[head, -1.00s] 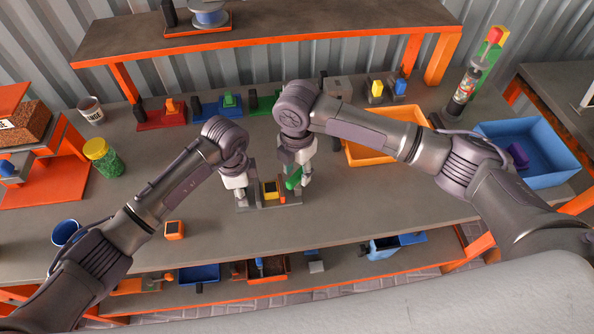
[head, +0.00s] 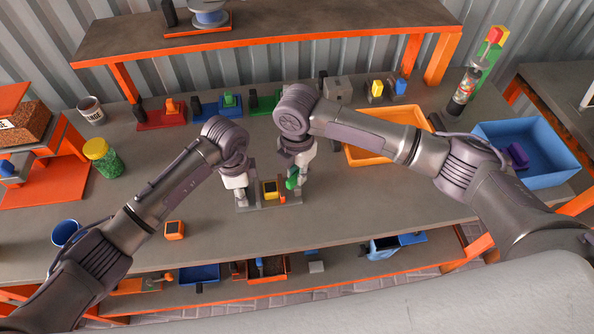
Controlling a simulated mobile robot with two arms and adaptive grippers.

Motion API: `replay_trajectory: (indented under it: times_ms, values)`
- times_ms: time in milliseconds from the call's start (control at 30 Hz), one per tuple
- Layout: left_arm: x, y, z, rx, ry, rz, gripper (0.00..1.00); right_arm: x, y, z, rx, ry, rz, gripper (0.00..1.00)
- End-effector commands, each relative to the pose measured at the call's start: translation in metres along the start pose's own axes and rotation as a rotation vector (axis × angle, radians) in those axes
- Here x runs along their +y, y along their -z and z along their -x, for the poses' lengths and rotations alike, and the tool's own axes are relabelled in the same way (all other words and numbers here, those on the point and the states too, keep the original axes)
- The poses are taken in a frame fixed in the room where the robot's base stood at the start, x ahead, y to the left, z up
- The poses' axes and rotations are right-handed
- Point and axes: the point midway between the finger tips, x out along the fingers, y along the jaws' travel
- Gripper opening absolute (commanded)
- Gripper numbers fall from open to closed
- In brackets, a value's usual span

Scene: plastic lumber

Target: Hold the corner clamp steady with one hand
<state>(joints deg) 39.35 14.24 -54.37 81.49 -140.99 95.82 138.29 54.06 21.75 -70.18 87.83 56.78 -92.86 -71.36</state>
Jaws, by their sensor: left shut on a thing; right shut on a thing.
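My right gripper (head: 298,182) is at the clamp's right end, shut on a green piece (head: 292,178) that stands close to the block. I cannot tell whether the green piece touches the clamp. A small orange bit (head: 283,197) shows below it.
An orange bin (head: 395,156) lies behind my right arm and a blue bin (head: 545,171) to the far right. A green-filled jar (head: 103,159), a blue cup (head: 66,232) and an orange block (head: 174,230) stand to the left. The bench in front of the clamp is clear.

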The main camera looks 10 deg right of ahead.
Motion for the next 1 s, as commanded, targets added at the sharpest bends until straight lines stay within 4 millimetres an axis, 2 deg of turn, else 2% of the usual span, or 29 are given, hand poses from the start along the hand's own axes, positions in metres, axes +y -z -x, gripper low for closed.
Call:
replay_trajectory:
  times_ms: [367, 1000]
  values:
    - [-0.0001, 0.0005, 0.0002, 0.001, 0.001, 0.0, 0.0, 0.0004, 0.0008, 0.0001, 0.002, -0.001, -0.196, 0.0]
    - [0.0001, 0.0006, 0.0002, 0.001, 0.0, 0.0, 0.0, 0.001, 0.0008, 0.0005, 0.003, -0.002, -0.797, 0.0]
